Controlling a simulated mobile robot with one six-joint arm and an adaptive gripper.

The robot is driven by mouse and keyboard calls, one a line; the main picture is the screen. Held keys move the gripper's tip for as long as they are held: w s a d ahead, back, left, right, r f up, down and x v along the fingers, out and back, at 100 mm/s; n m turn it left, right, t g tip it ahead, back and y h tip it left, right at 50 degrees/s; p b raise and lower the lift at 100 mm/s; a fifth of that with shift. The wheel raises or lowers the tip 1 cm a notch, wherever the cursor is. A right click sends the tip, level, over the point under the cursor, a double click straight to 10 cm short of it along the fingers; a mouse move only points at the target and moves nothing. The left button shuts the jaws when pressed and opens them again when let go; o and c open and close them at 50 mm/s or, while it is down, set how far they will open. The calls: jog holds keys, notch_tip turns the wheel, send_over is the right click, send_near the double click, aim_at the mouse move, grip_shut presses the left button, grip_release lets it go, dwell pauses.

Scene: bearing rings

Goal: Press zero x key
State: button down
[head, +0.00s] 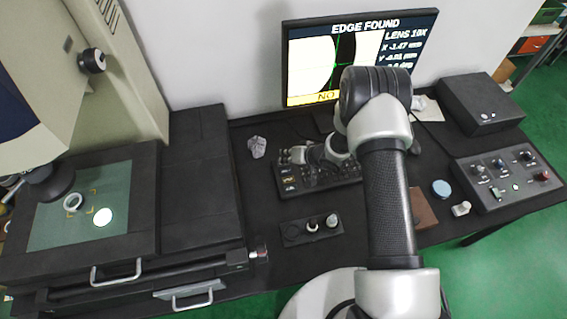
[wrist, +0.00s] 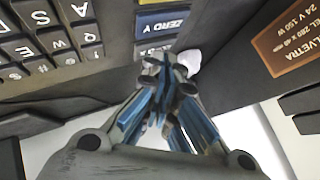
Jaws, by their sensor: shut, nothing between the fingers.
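My gripper (head: 292,156) is shut and empty, low over the back left part of the black key console (head: 345,182) in the head view. I cannot tell whether the fingertips touch a key. The monitor (head: 307,65) shows EDGE FOUND, LENS 10X, and X and Y readings, partly covered by my arm.
Black letter keys (wrist: 45,50) fill the left of the wrist view. A holder with small parts (head: 312,229) lies in front of the console. A measuring stage (head: 120,190) with a ring (head: 73,202) is at left. A control box (head: 510,178) is at right.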

jog(key=shift+f, duration=0.15)
dwell(0.4)
jog(key=shift+r+p, duration=0.6)
jog(key=shift+r, duration=0.15)
jog(key=shift+r+p, duration=2.05)
jog(key=shift+r, duration=0.5)
